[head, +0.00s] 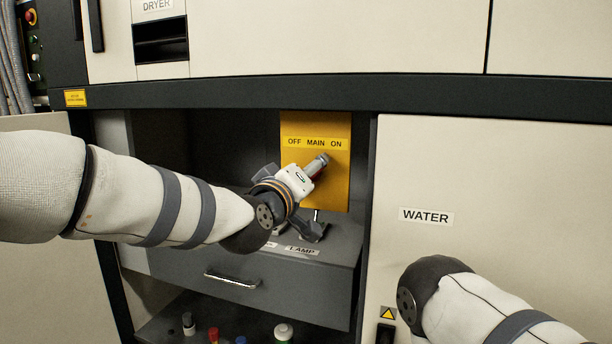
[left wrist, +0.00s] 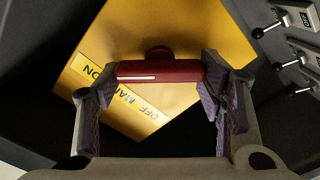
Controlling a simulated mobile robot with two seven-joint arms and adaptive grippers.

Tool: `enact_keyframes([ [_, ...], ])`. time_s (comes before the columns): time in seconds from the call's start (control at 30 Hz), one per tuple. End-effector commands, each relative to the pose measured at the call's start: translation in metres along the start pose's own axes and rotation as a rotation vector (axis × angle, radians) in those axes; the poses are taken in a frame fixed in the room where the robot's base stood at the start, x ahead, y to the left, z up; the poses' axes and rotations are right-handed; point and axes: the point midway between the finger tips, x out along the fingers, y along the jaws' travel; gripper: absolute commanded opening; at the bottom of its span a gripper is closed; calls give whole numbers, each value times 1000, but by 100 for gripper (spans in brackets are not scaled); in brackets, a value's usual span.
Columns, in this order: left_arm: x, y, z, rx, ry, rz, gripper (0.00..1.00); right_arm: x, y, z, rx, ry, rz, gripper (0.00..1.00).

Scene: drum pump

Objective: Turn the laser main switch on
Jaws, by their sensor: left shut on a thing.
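The main switch is a red handle (left wrist: 160,70) on a yellow panel (head: 339,185) labelled OFF, MAIN, ON. In the left wrist view, my left gripper (left wrist: 162,80) has its fingers at the handle's two ends and is shut on it. A white line marks the handle's left half in that view. This half points towards the ON side of the label, tilted from the text row. In the head view the gripper mostly hides the handle; only a bit of red shows. My right gripper is outside the head view; only its arm shows at the lower right.
A grey shelf (head: 341,248) with small toggle levers (left wrist: 272,28) and a LAMP label lies below the panel. A drawer (head: 235,285) is under it. The recess wall and the WATER door (head: 490,190) stand to the right. Bottles (head: 283,331) stand lower down.

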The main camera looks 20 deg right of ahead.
Motion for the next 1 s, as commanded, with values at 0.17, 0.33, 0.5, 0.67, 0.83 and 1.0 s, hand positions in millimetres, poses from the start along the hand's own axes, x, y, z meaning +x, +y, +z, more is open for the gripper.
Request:
enact_keyframes([
  [0.17,0,1,-1,4,2,1,74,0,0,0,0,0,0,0],
  [0.33,0,0,0,2,1,1,82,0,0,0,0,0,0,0],
  [0.5,0,0,0,1,0,0,82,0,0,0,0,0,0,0],
  [0.67,-14,0,-1,1,0,0,82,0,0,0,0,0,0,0],
  [0.83,-54,1,-1,1,-1,0,82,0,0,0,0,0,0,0],
  [1.0,-95,0,-1,0,1,1,82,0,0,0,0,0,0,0],
])
